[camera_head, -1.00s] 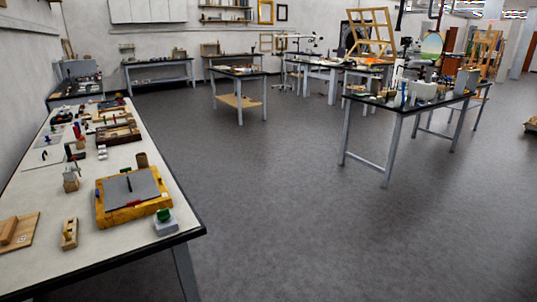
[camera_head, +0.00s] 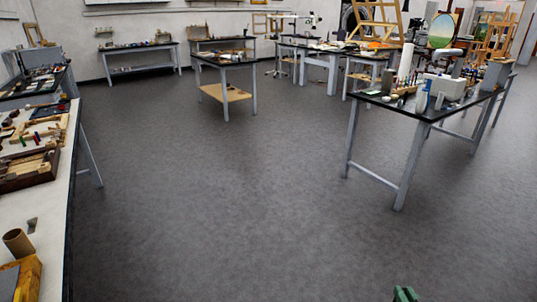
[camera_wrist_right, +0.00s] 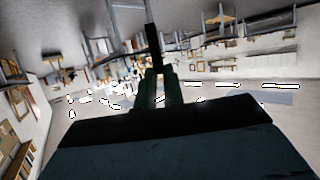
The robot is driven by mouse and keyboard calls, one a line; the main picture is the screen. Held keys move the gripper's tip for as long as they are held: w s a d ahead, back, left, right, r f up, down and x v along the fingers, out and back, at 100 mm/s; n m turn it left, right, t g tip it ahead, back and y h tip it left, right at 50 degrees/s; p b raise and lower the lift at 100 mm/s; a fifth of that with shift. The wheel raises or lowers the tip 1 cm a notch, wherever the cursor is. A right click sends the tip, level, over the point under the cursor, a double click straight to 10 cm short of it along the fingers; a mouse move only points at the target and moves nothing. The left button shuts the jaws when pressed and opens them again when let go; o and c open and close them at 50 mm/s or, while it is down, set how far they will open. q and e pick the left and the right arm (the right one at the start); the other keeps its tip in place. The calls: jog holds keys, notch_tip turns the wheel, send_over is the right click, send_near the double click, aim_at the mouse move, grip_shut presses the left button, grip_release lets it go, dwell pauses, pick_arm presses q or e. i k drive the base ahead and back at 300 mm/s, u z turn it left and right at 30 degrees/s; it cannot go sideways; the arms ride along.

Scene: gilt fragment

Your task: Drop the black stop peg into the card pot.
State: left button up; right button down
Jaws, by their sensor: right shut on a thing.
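The card pot (camera_head: 17,243) is a brown open-topped tube standing upright on the pale bench at the lower left of the head view. My right gripper (camera_head: 404,294) shows only as a green tip at the bottom edge, far to the right of the pot and over the floor. In the right wrist view my right gripper (camera_wrist_right: 160,88) is shut on a thin dark bar, which looks like the black stop peg (camera_wrist_right: 153,45). The peg sticks out beyond the fingertips, clear of any surface. Its gripped end is hidden. My left gripper is out of view.
The pale bench (camera_head: 52,212) runs along the left edge. A wooden tray (camera_head: 28,168) and a small grey piece (camera_head: 32,225) lie beyond the pot. A yellow-framed block (camera_head: 30,280) is cut off nearer me. Open floor (camera_head: 230,200) separates it from the black-topped table (camera_head: 440,108).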

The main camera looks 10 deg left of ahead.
aim_at(19, 245)
jog(key=i, duration=1.2)
jog(key=u, duration=3.6)
